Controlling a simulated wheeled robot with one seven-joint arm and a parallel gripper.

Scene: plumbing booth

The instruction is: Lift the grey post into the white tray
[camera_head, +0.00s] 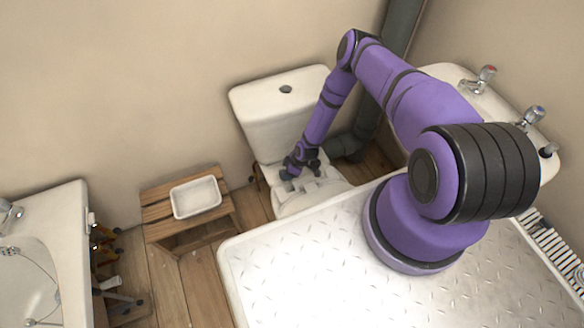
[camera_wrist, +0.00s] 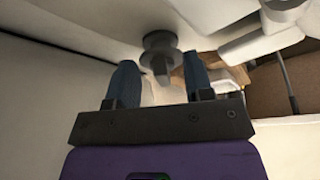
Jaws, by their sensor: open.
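The white tray (camera_head: 196,197) is shallow and looks empty. It lies on a small slatted wooden stool in the head view. My gripper (camera_head: 292,172) is over the toilet, to the right of the stool. In the wrist view its two blue-grey fingers (camera_wrist: 160,84) are apart with nothing held between them. A grey, flanged piece that looks like the grey post (camera_wrist: 160,48) shows just beyond the fingertips, roughly centred between them, against a white surface. I cannot tell whether it touches a finger. In the head view the post cannot be made out near my gripper.
The wooden stool (camera_head: 158,213) stands left of the toilet (camera_head: 281,108). A white washbasin (camera_head: 68,225) is at the far left, with clutter beside it. A wide white treadplate surface (camera_head: 290,265) fills the front. Grey pipe (camera_head: 347,146) runs behind the toilet.

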